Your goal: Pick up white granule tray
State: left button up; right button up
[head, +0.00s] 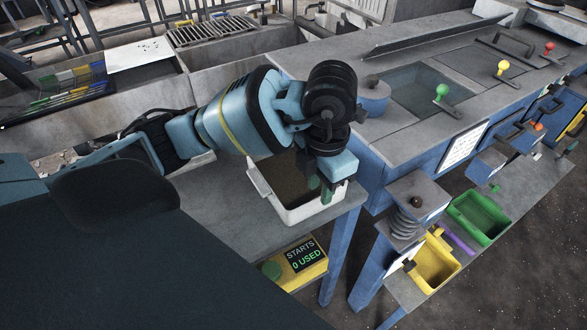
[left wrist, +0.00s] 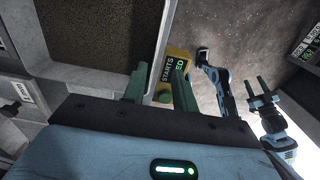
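The white granule tray (head: 305,214), holding brown granules, stands on a grey table. It also fills the upper left of the left wrist view, where its pale wall (left wrist: 147,45) shows. My left gripper (head: 320,190) points down at the tray's right end, its green fingers partly hidden by the gripper body. In the left wrist view the left gripper (left wrist: 158,82) is open, with the tray's wall running toward the gap between its fingers. Contact cannot be told. My right gripper (left wrist: 257,85) shows only in the left wrist view, open and empty, away from the tray.
A yellow box (head: 300,264) reading "STARTS 0 USED" with a green button is at the table's front. The blue machine (head: 400,140) stands close right of the tray. A green bin (head: 478,216) and a yellow bin (head: 436,262) are lower right.

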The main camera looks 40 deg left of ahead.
aim_at(318, 212)
pick_arm(q)
jog(key=shift+w+a+f, duration=0.1)
jog(key=shift+w+f, duration=0.05)
jog(key=shift+f, duration=1.05)
jog(key=shift+w+a+f, duration=0.1)
jog(key=shift+w+f, duration=0.1)
jog(key=shift+f, duration=0.95)
jog(key=shift+w+f, duration=0.15)
jog(key=shift+f, duration=1.05)
grip_shut()
